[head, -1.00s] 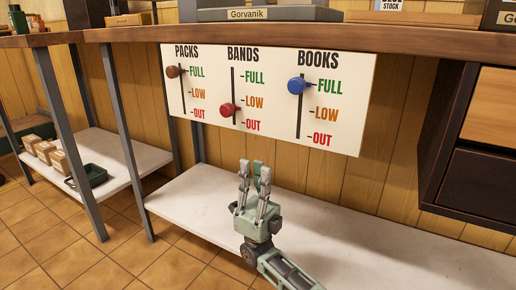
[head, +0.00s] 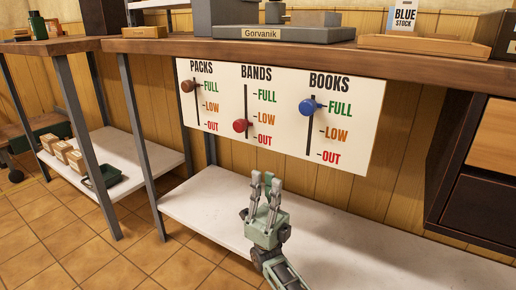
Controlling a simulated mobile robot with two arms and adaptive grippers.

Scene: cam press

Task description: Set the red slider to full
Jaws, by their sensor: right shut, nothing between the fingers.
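The brown knob (head: 187,86) on the PACKS track is at FULL. The blue knob (head: 308,107) on the BOOKS track is at FULL. My right gripper (head: 265,180) is shut and empty, pointing up, below the board and to the lower right of the red knob. It appears apart from the board. My left gripper is not in view.
The wooden counter (head: 330,46) runs above the board. A white lower shelf (head: 200,204) lies beneath it. A dark drawer unit (head: 480,160) stands at the right. Small boxes (head: 62,151) and a green tray (head: 104,178) are on the left shelf.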

